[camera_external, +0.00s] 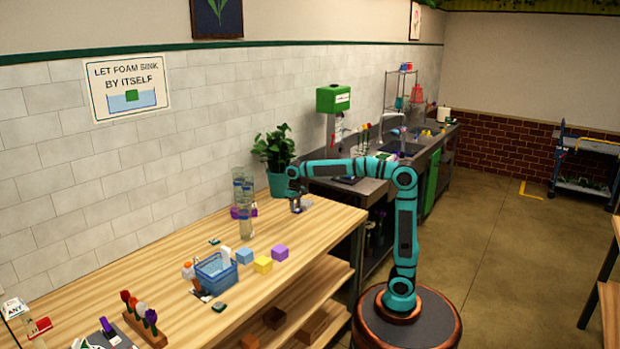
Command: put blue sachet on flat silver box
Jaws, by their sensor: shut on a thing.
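My gripper (297,208) points down low over the far right end of the wooden table, beside the potted plant. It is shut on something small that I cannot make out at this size. I cannot pick out the blue sachet for certain. I cannot tell the flat silver box for certain either; a flat greyish thing (119,342) lies at the table's lower left, cut off by the frame edge.
Tall clear vases (246,215) stand left of my gripper. The plant pot (281,185) is behind. The table's front right is clear.

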